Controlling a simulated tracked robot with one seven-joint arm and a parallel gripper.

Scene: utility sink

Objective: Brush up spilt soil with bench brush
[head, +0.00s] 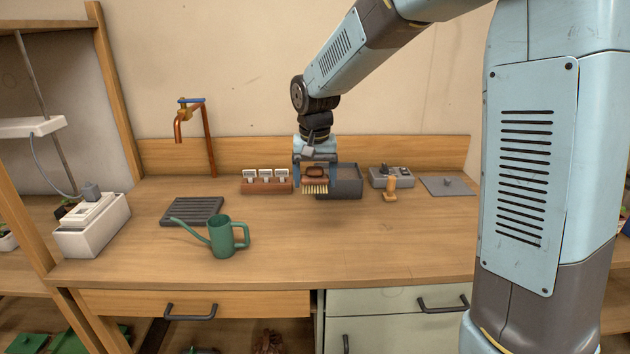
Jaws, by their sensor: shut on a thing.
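The bench brush (315,181) has a reddish-brown wooden body and pale bristles pointing down. My gripper (315,168) is shut on it from above and holds it over the middle of the bench. The brush looks roughly level and seems to be a little above the worktop (340,245). No distinct heap of soil shows on the worktop. A faint darker patch lies below and right of the brush, and I cannot tell whether it is soil or shadow.
The front middle is clear.

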